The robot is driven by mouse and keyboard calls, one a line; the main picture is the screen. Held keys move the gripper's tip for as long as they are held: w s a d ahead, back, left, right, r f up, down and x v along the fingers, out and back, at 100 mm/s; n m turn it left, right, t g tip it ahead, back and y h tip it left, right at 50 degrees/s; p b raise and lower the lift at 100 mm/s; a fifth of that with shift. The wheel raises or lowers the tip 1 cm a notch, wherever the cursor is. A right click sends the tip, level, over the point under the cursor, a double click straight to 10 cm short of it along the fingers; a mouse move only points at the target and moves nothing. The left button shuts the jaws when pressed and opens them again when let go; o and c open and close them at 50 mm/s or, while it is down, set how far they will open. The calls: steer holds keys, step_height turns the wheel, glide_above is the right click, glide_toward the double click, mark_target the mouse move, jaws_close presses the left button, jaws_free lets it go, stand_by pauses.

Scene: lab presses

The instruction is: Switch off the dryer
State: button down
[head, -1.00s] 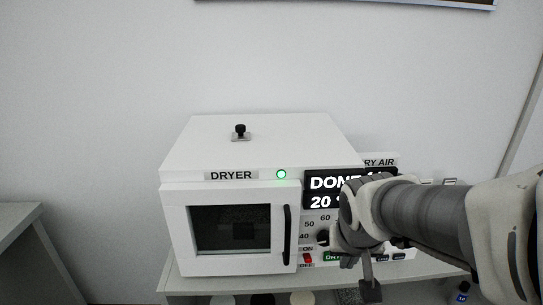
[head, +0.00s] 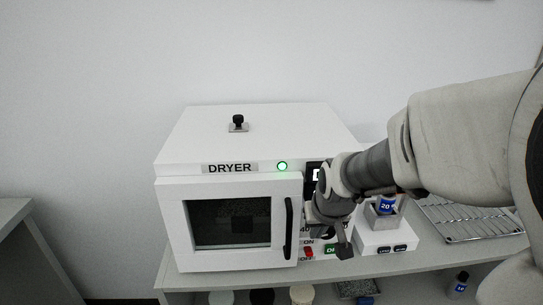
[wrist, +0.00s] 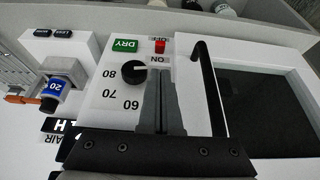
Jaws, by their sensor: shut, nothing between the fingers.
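The white dryer (head: 178,222) stands on a shelf unit with its door closed and its green lamp (head: 282,166) lit. Its small red switch (head: 308,252) sits low on the front panel, right of the door handle. It also shows in the wrist view (wrist: 159,47), between the ON and OFF labels; I cannot tell its position. My gripper (head: 344,247) is shut and empty in front of the panel. In the wrist view its fingertips (wrist: 159,72) point toward the switch, apart from it in the picture. My arm hides most of the display.
A black dial (wrist: 133,73) and the green DRY button (wrist: 124,45) lie beside the switch. The black door handle (wrist: 209,90) runs along its other side. A white device (head: 375,238) with a blue-labelled vial (head: 387,204) and a wire rack (head: 475,220) stand to the right.

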mark_target(308, 250)
steer(key=b+x, duration=0.2)
steer(key=x, duration=0.7)
steer(key=shift+w+f+b, duration=0.1)
steer(key=shift+f+b, duration=0.05)
steer(key=shift+b, duration=0.2)
steer(key=shift+f+b, duration=0.15)
steer(key=shift+b, duration=0.3)
steer(key=shift+t, duration=0.3)
